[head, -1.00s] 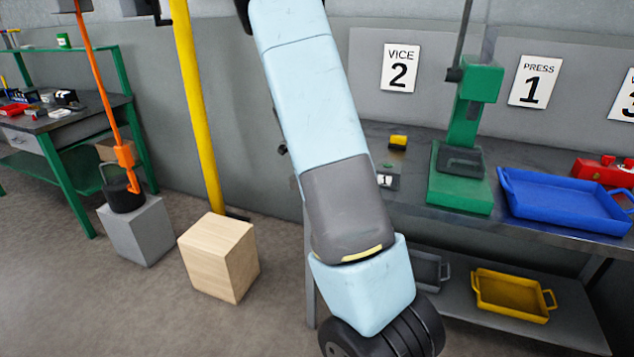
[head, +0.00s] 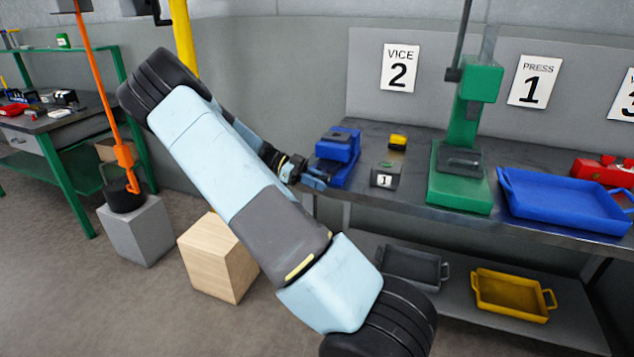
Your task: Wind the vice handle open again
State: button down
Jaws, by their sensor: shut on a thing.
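The blue vice (head: 339,152) stands at the left end of the grey workbench, below the "VICE 2" sign (head: 399,68). My gripper (head: 316,181) is at the vice's front left side, low by the bench edge. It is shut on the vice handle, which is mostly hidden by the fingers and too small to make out. I cannot tell the handle's angle or how far apart the vice jaws are. My arm reaches in from the left of the vice.
A small grey block marked 1 (head: 384,176) and a yellow-topped item (head: 397,142) lie right of the vice. The green press (head: 462,180) and blue tray (head: 565,203) stand further right. A wooden block (head: 215,258) is on the floor behind my arm.

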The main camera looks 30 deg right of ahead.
jog(key=shift+a+f+g+h, duration=0.1)
jog(key=shift+f+g+h, duration=0.05)
jog(key=shift+g+h, duration=1.2)
jog(key=shift+g, duration=0.25)
jog(key=c, duration=1)
grip_release()
jog(key=shift+o, duration=0.2)
jog(key=v, duration=1.4)
